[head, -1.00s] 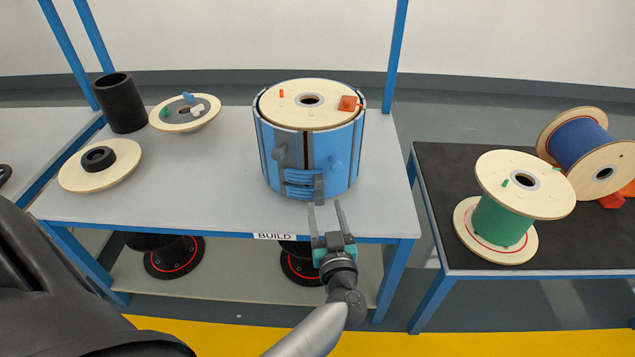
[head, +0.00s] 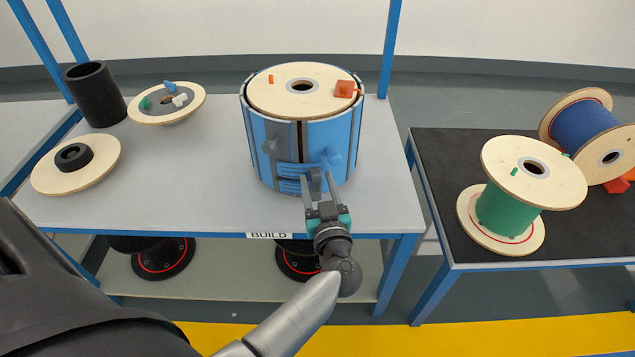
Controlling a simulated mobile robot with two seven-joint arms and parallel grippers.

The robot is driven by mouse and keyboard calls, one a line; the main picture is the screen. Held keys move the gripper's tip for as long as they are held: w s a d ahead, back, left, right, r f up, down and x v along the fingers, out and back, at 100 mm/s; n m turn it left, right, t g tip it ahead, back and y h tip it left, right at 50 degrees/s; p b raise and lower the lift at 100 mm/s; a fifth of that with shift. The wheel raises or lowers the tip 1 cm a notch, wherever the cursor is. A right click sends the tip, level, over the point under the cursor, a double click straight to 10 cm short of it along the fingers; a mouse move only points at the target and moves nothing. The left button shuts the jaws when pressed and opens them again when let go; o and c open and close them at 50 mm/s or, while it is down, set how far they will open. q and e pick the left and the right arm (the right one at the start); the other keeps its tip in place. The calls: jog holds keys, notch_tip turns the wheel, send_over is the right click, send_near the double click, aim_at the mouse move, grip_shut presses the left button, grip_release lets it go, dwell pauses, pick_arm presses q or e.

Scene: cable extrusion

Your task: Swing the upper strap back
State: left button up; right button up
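A blue drum-shaped casing (head: 262,128) stands upright on the build table, with a wooden spool flange (head: 275,95) in its top. Blue straps (head: 289,171) cross its front low down, one above the other, over a dark vertical seam. Grey knob-like fittings sit on either side of the seam, the left one (head: 270,147) and the right one bluish. My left gripper (head: 319,177) is open, its two fingers pointing up at the right end of the straps. The fingers partly hide that end and a grey buckle there. I cannot tell whether they touch. My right gripper is out of view.
On the table (head: 205,190) at left are a black cylinder (head: 95,95), a wooden disc with a black ring (head: 98,171) and a disc with coloured pieces (head: 190,112). The table's right part is clear.

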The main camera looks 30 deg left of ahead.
pick_arm(q)
grip_shut()
dwell(1.2)
